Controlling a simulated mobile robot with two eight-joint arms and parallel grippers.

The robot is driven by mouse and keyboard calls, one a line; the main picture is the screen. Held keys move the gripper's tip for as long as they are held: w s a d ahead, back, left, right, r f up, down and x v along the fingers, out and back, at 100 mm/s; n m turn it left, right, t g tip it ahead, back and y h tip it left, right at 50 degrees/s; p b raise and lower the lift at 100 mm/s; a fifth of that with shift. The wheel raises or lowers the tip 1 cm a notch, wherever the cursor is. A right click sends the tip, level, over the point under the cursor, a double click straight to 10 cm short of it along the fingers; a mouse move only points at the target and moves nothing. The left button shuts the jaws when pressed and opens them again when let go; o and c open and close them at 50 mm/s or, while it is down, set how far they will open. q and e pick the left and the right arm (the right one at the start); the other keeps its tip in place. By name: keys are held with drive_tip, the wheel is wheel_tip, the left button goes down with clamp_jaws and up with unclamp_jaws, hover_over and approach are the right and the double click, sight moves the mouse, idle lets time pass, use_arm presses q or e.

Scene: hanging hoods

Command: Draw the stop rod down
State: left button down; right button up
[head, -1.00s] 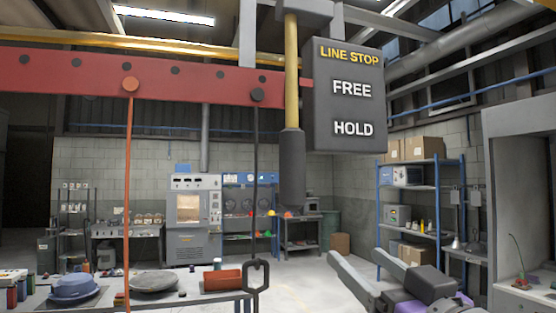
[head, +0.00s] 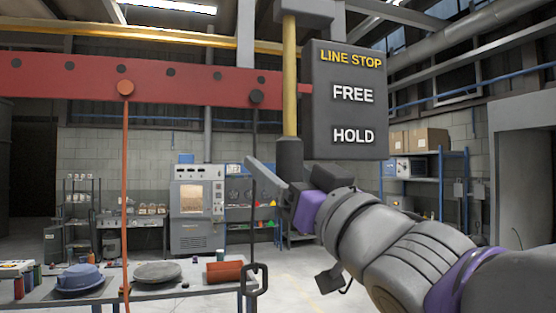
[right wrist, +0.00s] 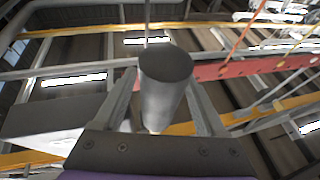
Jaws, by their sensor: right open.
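The stop rod is a yellow rod (head: 290,80) hanging upright, with a dark cylindrical grip (head: 289,152) at its lower end. My right gripper (head: 272,176) is raised at the grip's lower part and hides its bottom end in the head view. In the right wrist view, the grip (right wrist: 166,66) stands between the two open fingers, its round end towards the camera. Whether either finger touches it I cannot tell. A grey sign (head: 346,70) right of the rod reads LINE STOP, FREE and HOLD. My left gripper is not in view.
A red beam (head: 60,85) runs left of the rod. An orange cord (head: 126,190) and a dark hanging rod with a loop (head: 254,280) hang from it. A table (head: 150,293) with a blue pot, a grey dish and an orange tray stands below left.

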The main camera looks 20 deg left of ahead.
drive_tip(key=shift+w+a, duration=0.1)
drive_tip(key=shift+a, duration=0.05)
clamp_jaws()
idle(0.4)
idle(0.4)
idle(0.6)
